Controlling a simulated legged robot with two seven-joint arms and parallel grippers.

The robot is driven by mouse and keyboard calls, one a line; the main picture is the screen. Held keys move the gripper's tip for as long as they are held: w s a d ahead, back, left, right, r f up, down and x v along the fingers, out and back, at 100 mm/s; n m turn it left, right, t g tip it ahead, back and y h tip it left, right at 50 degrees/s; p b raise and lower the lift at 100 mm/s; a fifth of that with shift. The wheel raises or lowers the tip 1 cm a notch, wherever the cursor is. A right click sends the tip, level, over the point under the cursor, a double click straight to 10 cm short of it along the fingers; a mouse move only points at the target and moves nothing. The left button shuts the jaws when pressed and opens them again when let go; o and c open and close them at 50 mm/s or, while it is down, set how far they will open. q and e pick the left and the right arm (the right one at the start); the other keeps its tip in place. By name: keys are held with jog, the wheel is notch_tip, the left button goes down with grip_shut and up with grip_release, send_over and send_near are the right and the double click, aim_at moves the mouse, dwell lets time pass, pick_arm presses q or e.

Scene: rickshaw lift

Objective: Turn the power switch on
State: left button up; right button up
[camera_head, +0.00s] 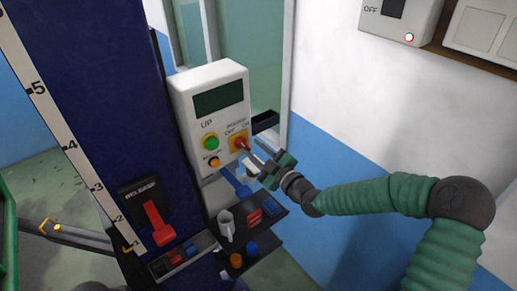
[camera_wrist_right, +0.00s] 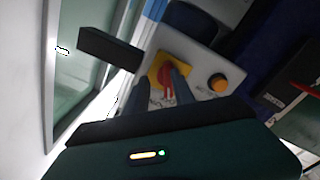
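A white control box (camera_head: 210,100) with a dark screen stands on the blue column. Its power switch (camera_head: 240,143) is a red knob on a yellow plate, with OFF and ON printed above it. In the right wrist view the red knob (camera_wrist_right: 167,78) shows between the two fingers of my right gripper (camera_wrist_right: 163,90). In the head view my right gripper (camera_head: 256,158) is at the knob's lower right. The fingers are apart, on either side of the knob; whether they touch it I cannot tell. My left gripper is not in view.
A green UP button (camera_head: 210,142) and an orange button (camera_head: 214,162) are close to the switch. A dark bracket (camera_head: 265,122) juts out to the right of the box. Below are a shelf with small parts (camera_head: 258,222) and a red release lever (camera_head: 157,222).

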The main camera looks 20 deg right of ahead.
aim_at(242, 146)
jog(key=shift+s+a+r, duration=0.1)
jog(key=shift+a+r, duration=0.15)
jog(key=shift+a, duration=0.3)
jog(key=shift+s+a+r, duration=0.1)
jog(key=shift+a+r, duration=0.15)
jog(key=shift+a, duration=0.25)
jog(key=shift+a+r, duration=0.1)
jog(key=shift+a, duration=0.25)
jog(key=c, duration=0.4)
jog(key=shift+d+y, duration=0.1)
jog(key=shift+y, duration=0.3)
jog(key=shift+c, duration=1.3)
jog(key=shift+w+d, duration=0.1)
jog(key=shift+d, duration=0.5)
grip_shut()
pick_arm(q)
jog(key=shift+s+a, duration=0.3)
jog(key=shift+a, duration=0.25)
pick_arm(e)
jog(key=shift+a, duration=0.1)
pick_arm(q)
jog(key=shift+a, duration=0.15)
pick_arm(e)
jog(key=shift+a, duration=0.15)
jog(key=shift+c, duration=0.5)
grip_release()
